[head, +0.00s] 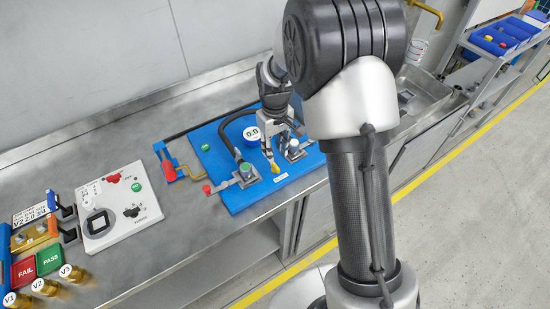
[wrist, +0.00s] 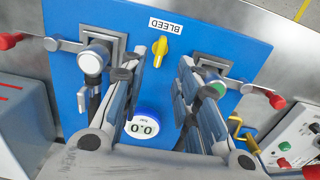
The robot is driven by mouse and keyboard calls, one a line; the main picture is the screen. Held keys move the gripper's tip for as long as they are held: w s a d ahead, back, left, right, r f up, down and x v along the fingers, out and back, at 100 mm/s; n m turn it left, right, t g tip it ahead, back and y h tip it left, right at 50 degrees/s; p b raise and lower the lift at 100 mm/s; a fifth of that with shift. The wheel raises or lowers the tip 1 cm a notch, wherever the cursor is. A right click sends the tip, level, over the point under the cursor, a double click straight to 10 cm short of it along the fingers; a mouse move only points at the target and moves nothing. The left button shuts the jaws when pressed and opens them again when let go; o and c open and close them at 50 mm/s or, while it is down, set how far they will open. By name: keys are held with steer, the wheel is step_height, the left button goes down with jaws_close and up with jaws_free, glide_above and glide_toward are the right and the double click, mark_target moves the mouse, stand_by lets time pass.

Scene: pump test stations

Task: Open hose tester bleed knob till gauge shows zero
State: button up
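The yellow bleed knob (wrist: 160,46) sits on the blue hose tester board (wrist: 252,52), next to the white BLEED label (wrist: 166,27). In the wrist view its handle is roughly in line with the fingers. The knob also shows in the head view (head: 275,167), just below my gripper (head: 277,135). The round gauge (wrist: 142,127) reads 0.0 and shows as 0.0 in the head view too (head: 251,133). My gripper (wrist: 165,58) is open, its fingers apart. The knob appears beyond the fingertips, nearer the left one; I cannot tell whether they touch.
Clamp fittings (head: 247,174) (head: 294,150) flank the knob, one with a red-ended lever (head: 207,189). A black hose (head: 229,135) curves over the board. A white test panel (head: 118,207), FAIL (head: 25,270) and PASS (head: 49,259) bins and brass valves stand left.

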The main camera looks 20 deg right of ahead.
steer(key=shift+r, duration=2.3)
steer(key=s+r+m+t, duration=0.2)
steer(key=s+r, duration=1)
steer(key=r, duration=0.3)
steer(key=s+r+m+t, duration=0.1)
steer(key=s+r+t, duration=0.1)
steer(key=s, duration=1.4)
steer(key=shift+m+t, duration=0.3)
steer(key=shift+m, duration=0.1)
steer(key=shift+o, duration=0.5)
